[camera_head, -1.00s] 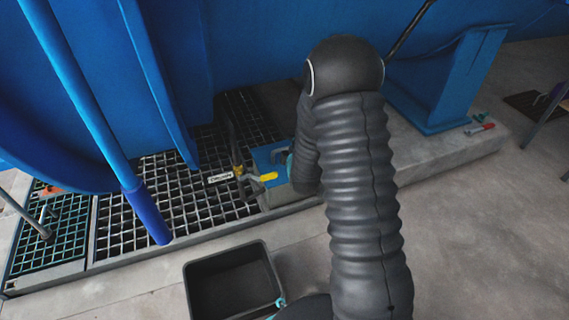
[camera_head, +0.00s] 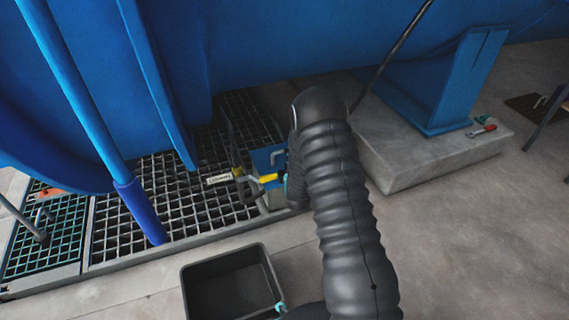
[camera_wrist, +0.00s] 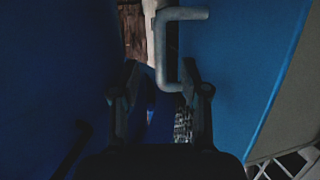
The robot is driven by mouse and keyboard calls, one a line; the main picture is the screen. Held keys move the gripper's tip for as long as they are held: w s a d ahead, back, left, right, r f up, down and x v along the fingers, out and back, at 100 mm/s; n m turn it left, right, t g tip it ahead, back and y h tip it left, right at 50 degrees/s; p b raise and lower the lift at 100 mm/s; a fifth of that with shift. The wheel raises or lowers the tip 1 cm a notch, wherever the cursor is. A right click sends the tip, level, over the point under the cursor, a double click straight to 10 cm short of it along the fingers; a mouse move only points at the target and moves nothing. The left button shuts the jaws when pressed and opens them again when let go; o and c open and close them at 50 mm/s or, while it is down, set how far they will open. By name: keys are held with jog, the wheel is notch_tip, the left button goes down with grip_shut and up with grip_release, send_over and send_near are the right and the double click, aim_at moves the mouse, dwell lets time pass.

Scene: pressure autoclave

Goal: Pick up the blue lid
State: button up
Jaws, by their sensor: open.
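The blue lid (camera_head: 262,160) sits low at the right end of the floor grating, partly hidden by my arm. Its grey bent handle (camera_head: 279,155) stands up from it. In the wrist view a broad blue surface (camera_wrist: 240,70), which looks like the lid, fills the right side, with the grey handle (camera_wrist: 162,52) beside its left edge. My gripper (camera_wrist: 160,75) is open, with one finger on each side of the handle's lower end in the picture. I cannot tell whether the fingers touch it. The fingers are hidden in the head view.
A yellow-handled valve (camera_head: 262,179) with a white tag (camera_head: 219,179) is just left of the lid. A black bin (camera_head: 230,285) stands in front. Large blue machinery (camera_head: 300,45) rises behind, and a blue support (camera_head: 455,85) on concrete is at right.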

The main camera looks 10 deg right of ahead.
send_over(284, 158)
jog(key=s, duration=0.2)
jog(key=shift+d+f+b, duration=0.3)
jog(key=shift+f, duration=0.35)
grip_shut()
jog(key=shift+r, duration=0.1)
